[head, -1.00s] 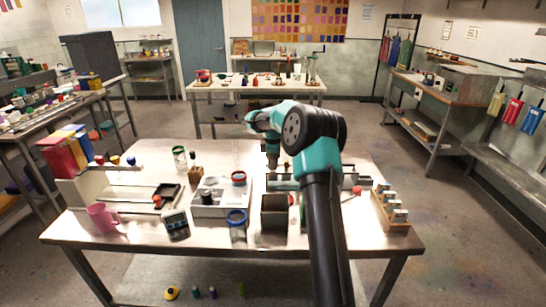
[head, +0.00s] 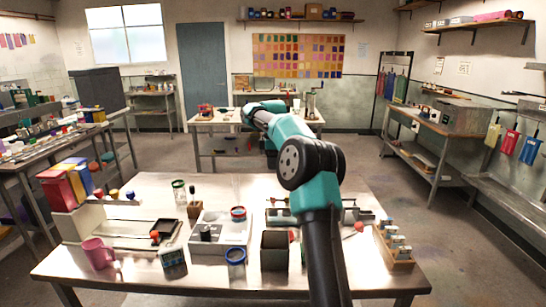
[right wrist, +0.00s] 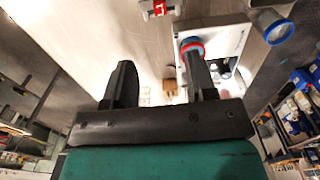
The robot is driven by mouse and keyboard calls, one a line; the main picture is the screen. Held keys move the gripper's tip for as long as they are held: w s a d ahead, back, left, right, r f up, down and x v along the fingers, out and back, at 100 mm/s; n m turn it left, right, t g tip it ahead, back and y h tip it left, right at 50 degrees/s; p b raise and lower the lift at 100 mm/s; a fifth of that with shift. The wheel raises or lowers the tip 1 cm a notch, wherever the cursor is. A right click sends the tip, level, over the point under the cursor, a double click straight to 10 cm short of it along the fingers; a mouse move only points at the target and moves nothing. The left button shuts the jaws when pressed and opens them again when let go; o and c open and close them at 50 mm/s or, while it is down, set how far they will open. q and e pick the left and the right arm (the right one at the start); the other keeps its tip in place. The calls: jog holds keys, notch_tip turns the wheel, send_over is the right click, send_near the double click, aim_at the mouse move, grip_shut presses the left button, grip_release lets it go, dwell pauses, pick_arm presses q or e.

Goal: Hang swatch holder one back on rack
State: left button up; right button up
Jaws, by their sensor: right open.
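I cannot pick out swatch holder one or its rack for certain. A low grey metal fixture (head: 357,215) on the table is partly hidden by my right arm. A small piece with a red label (right wrist: 158,9) shows at the top edge of the right wrist view; I cannot tell what it is. My right gripper (right wrist: 161,75) is open, its two dark fingers apart with nothing between them. In the head view its fingers are hidden behind my own arm, which reaches up above the table's far side. My left gripper is in neither view.
The steel table (head: 130,270) holds a pink mug (head: 97,254), a blue-rimmed jar (head: 236,262), a red-rimmed jar (right wrist: 190,49), a brown open box (head: 274,252) and a wooden block of small bottles (head: 398,248).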

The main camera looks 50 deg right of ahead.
notch_tip(320, 180, up, 2)
dwell(1.1)
